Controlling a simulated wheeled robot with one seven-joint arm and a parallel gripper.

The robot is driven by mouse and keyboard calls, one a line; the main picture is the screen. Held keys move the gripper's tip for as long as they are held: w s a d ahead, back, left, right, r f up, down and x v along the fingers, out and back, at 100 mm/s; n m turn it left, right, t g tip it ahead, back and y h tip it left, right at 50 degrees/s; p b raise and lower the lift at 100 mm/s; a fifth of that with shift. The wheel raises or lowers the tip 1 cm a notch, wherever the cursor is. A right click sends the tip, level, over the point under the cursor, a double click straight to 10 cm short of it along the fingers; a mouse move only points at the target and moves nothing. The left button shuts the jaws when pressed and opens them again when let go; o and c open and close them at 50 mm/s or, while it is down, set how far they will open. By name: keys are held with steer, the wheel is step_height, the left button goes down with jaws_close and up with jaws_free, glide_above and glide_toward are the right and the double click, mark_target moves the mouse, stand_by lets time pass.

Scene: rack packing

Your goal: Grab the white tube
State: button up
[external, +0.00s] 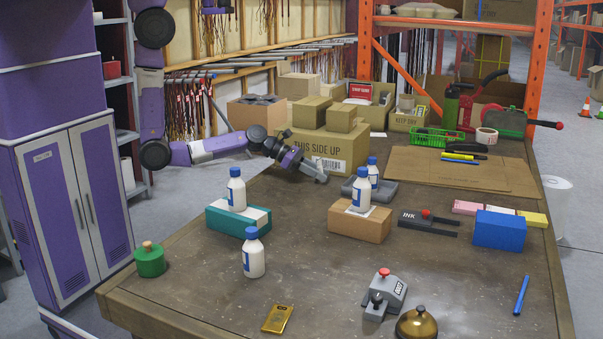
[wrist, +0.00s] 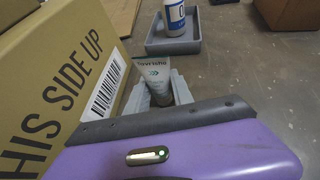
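The white tube (wrist: 152,72) shows in the wrist view, tilted, with dark lettering and a greenish mark on its face. My gripper (wrist: 160,92) has one grey finger on each side of the tube's lower part.
The "THIS SIDE UP" box (external: 341,149) stands close beside my gripper, with smaller boxes on top. A grey tray (wrist: 186,44) holding a white bottle (wrist: 175,16) is just beyond the tube. Other bottles stand on a teal box (external: 228,221) and a brown box (external: 345,228).

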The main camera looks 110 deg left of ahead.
jaws_close()
